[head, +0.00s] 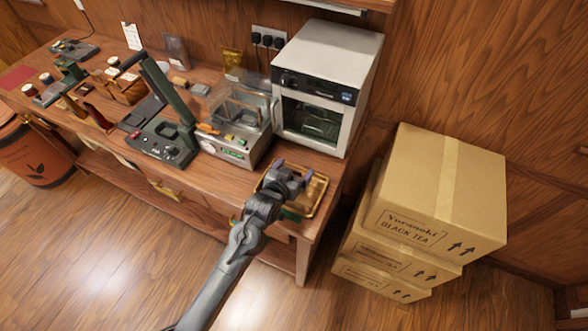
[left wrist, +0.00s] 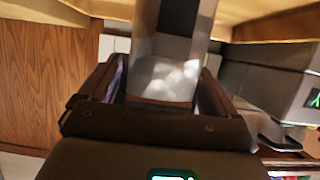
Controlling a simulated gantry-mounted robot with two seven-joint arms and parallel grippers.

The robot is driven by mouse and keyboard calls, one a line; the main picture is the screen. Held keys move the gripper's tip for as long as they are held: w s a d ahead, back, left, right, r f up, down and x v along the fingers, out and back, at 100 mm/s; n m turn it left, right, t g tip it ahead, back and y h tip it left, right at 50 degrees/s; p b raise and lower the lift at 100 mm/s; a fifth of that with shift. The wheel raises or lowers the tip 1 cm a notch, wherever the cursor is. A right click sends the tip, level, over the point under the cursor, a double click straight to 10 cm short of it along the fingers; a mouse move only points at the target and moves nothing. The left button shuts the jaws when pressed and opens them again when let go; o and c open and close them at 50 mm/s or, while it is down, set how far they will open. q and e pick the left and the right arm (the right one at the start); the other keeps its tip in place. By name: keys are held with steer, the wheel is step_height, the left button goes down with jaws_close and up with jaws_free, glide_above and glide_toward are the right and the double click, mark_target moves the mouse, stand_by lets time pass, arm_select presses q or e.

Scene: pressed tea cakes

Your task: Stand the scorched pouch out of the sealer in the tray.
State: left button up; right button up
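The tray (head: 322,194), dark with a gold-brown rim, lies on the bench's right end, in front of the white oven. My left gripper (head: 291,168) is over the tray's left part and hides some of it. In the left wrist view, a grey, shiny pouch (left wrist: 168,75) with pale bright spots and a brown strip along its near edge fills the space between the fingers of my left gripper (left wrist: 162,85), which look shut on it. Its far end is out of view. The sealer (head: 165,145), with a raised green arm, stands farther left. My right gripper is not in view.
A clear-lidded machine (head: 234,148) stands left of the tray, and the white oven (head: 330,60) behind it. Stacked cartons (head: 440,190) stand on the floor to the right. Small tools and tins crowd the bench's left end.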

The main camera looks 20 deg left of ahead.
arm_select(q)
steer(key=shift+r, duration=0.15)
steer(key=shift+s+r, duration=0.1)
steer(key=shift+s, duration=0.05)
steer(key=d+p+v, duration=0.1)
steer(key=v, duration=1)
steer(key=s+a+f+g, duration=0.1)
steer(key=s+f+g, duration=0.1)
steer(key=s, duration=0.6)
steer(key=s+a+f+g, duration=0.1)
steer(key=s+f+g, duration=0.1)
steer(key=s+g, duration=0.2)
steer(key=s+a+f+m+g, duration=0.1)
steer(key=s+a+f+g, duration=0.1)
steer(key=s, duration=0.9)
steer(key=shift+s+f+g+y, duration=0.3)
steer(key=shift+f+g+y, duration=0.1)
steer(key=shift+g, duration=0.5)
step_height(320, 180, up, 25)
steer(key=p, duration=2.5)
